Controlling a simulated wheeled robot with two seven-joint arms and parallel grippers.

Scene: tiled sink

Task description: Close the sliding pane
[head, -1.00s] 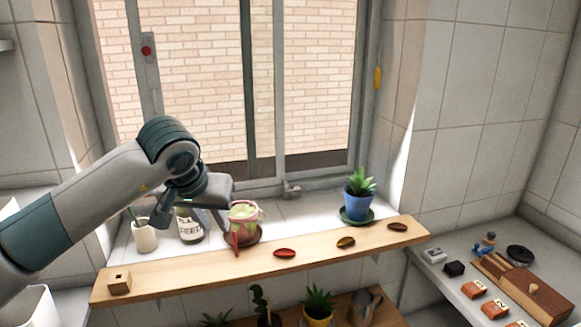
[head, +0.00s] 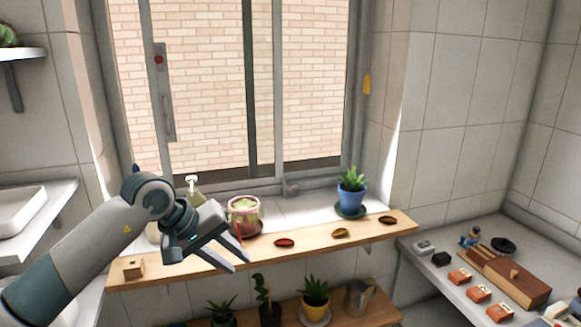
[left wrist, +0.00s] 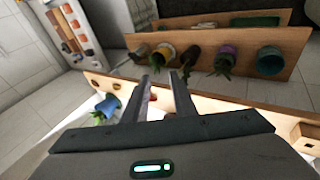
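The window's sliding pane (head: 210,100) is a glass panel with a grey metal frame, brick wall showing behind. Its left upright (head: 163,100) carries a long handle (head: 168,118) and a red dot near the top. A strip of brick shows left of this upright, between it and the window frame, so the pane appears partly open. My left gripper (head: 240,257) is open and empty, low in front of the wooden ledge, well below the handle and apart from the pane. In the left wrist view its two fingers (left wrist: 160,80) stand apart with nothing between. My right gripper is not in view.
On the sill stand a pink-green pot (head: 243,217), a soap bottle (head: 193,193) and a blue potted plant (head: 352,193). The wooden ledge (head: 310,243) holds a small wooden block (head: 133,267) and small coloured dishes. Potted plants (head: 315,293) stand on a lower shelf.

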